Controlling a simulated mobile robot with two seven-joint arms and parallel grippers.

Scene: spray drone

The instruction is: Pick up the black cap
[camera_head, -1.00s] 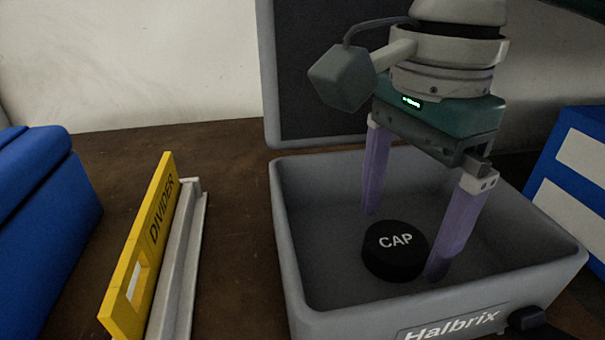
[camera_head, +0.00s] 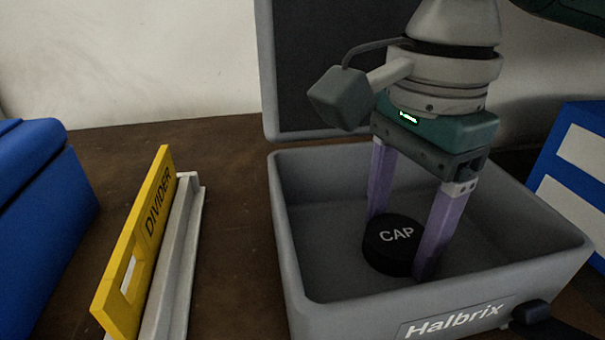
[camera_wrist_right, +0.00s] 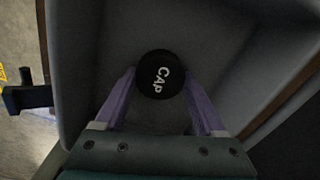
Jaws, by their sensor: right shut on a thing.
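The black cap (camera_head: 391,247) is a round disc marked CAP. It sits inside the grey case marked Halbrix (camera_head: 283,235), at or very near its floor. My right gripper (camera_head: 398,245) reaches down into the case with its two purple fingers on either side of the cap, shut on it. In the right wrist view the cap (camera_wrist_right: 160,75) lies between the tips of the right gripper (camera_wrist_right: 160,82). The far finger's tip is partly hidden behind the cap in the head view. My left gripper is not in view.
The case's lid (camera_head: 330,75) stands open at the back. A yellow divider (camera_head: 140,245) stands in a grey rail (camera_head: 178,262) to the left. Blue boxes stand at the far left (camera_head: 40,215) and right (camera_head: 575,125). Brown tabletop shows between the divider and the case.

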